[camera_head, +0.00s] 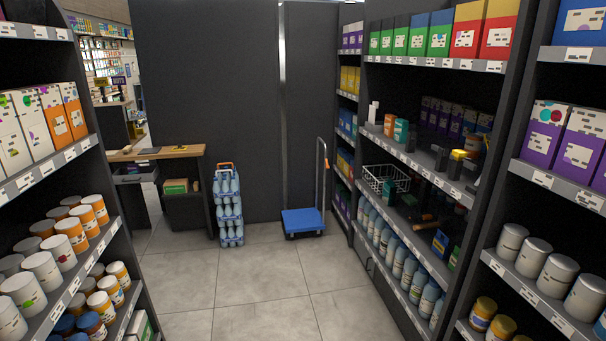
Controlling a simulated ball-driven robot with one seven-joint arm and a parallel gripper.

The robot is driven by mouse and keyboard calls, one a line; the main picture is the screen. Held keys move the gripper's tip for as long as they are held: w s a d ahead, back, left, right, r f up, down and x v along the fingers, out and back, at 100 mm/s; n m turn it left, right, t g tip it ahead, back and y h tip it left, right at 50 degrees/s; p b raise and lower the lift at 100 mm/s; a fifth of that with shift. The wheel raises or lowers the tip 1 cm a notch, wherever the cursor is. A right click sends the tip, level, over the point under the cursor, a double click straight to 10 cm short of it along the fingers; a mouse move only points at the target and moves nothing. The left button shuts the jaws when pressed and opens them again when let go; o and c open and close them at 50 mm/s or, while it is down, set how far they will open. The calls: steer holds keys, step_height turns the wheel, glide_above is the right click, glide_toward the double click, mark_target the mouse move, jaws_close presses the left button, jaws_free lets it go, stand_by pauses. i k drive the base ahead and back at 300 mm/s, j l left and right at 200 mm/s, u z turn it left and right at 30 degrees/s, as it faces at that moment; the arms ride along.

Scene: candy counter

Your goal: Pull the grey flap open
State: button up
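I cannot tell for sure which thing is the grey flap. A dark grey panel (378,285) with what looks like a small handle closes the base of the right-hand shelf unit, below the row of bottles; it looks shut. A grey drawer-like front (135,174) also shows under the wooden counter at the back left. My gripper is not in view, so I cannot see where it is relative to either.
Stocked shelves line both sides. The tiled floor (235,290) between them is clear. At the back stand the wooden counter (175,151), a rack of bottles (228,205) and a blue platform trolley (303,220). A wire basket (385,178) sits on the right shelf.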

mark_target(365, 256)
steer(key=i, duration=3.7)
steer(key=i+z, duration=0.2)
steer(key=i, duration=0.15)
steer(key=i+j+z, duration=0.25)
steer(key=i+l, duration=0.1)
